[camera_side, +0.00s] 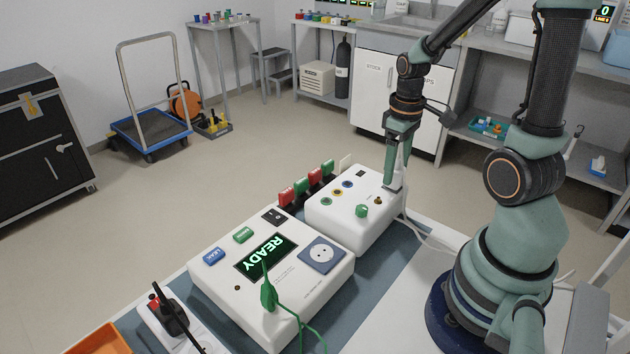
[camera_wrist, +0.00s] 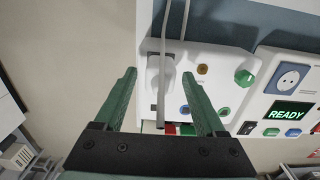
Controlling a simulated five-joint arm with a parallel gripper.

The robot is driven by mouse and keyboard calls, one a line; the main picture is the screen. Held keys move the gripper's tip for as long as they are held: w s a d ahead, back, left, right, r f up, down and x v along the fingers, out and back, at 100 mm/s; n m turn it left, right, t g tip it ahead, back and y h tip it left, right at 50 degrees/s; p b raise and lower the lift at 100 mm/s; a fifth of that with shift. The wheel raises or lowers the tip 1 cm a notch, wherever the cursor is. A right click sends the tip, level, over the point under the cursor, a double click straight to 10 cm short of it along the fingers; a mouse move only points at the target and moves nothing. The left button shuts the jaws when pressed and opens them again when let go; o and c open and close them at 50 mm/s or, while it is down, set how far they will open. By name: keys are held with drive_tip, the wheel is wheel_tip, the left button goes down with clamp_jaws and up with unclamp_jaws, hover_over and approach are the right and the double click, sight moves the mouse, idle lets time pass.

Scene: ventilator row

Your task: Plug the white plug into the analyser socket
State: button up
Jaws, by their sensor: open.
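The white plug (camera_side: 394,184) stands at the right corner of the smaller white box, with a pale cable running down from it. In the wrist view the white plug (camera_wrist: 160,66) shows between my fingertips. My gripper (camera_side: 399,168) points down over the plug. In the wrist view my gripper (camera_wrist: 158,74) is open, with one finger on each side of the plug; I cannot tell whether they touch it. A blue socket (camera_side: 321,254) with a round recess and two holes is on the large white box with the READY display; this socket also shows in the wrist view (camera_wrist: 288,77).
The large box (camera_side: 320,290) stands left of the smaller box (camera_side: 335,214). A green plug (camera_side: 268,293) with a green cable is at its front. Red and green blocks (camera_side: 302,186) line the back. A power strip with a black plug (camera_side: 170,316) lies at front left.

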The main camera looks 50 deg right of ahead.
drive_tip(key=shift+f, duration=0.5)
clamp_jaws()
idle(1.4)
